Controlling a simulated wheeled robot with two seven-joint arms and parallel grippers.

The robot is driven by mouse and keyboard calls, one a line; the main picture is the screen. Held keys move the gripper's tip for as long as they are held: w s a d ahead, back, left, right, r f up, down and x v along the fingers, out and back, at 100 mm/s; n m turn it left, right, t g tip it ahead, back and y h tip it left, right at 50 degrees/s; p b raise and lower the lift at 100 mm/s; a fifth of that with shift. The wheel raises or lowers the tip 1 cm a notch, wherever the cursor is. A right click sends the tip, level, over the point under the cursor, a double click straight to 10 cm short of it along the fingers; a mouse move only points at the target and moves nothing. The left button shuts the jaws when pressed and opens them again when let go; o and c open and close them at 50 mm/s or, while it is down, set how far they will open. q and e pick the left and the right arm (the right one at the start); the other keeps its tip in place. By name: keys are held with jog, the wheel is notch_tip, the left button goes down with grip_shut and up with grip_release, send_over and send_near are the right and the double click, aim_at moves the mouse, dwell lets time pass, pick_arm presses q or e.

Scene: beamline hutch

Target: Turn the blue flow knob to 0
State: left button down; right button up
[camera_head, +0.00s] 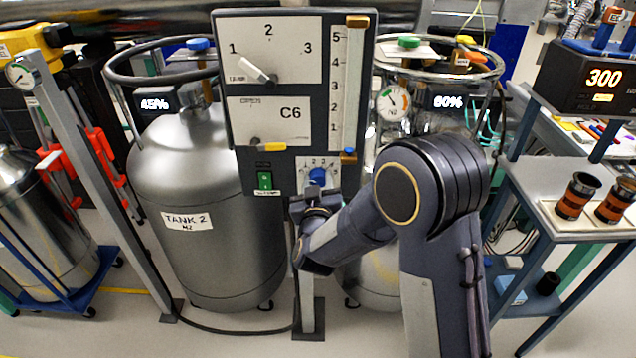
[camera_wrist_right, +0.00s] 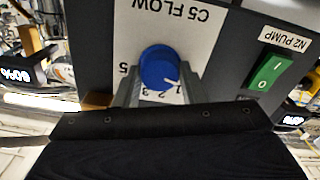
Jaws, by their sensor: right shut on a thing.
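The blue flow knob (camera_head: 318,175) is at the bottom of the dark control panel, on a white scale plate. In the right wrist view the knob (camera_wrist_right: 157,66) appears upside down under the label "C5 FLOW". Its white pointer mark slants to the lower right there, near the small digits 1 and 2. My right gripper (camera_head: 315,188) reaches up to the knob from below. In the wrist view its two fingers (camera_wrist_right: 158,82) stand on either side of the knob, shut on it. Part of the scale is hidden behind the gripper. My left gripper is not in view.
A green N2 pump switch (camera_head: 265,180) is left of the knob and close to it. Above are a selector lever (camera_head: 258,72) and a C6 lever (camera_head: 268,146). Tank 2 (camera_head: 205,265) stands behind left. A side table (camera_head: 590,228) with orange-banded cylinders is at right.

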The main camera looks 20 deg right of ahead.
jog(key=o, duration=1)
jog(key=v, duration=0.8)
jog(key=shift+b, duration=0.4)
jog(key=shift+w+r, duration=0.1)
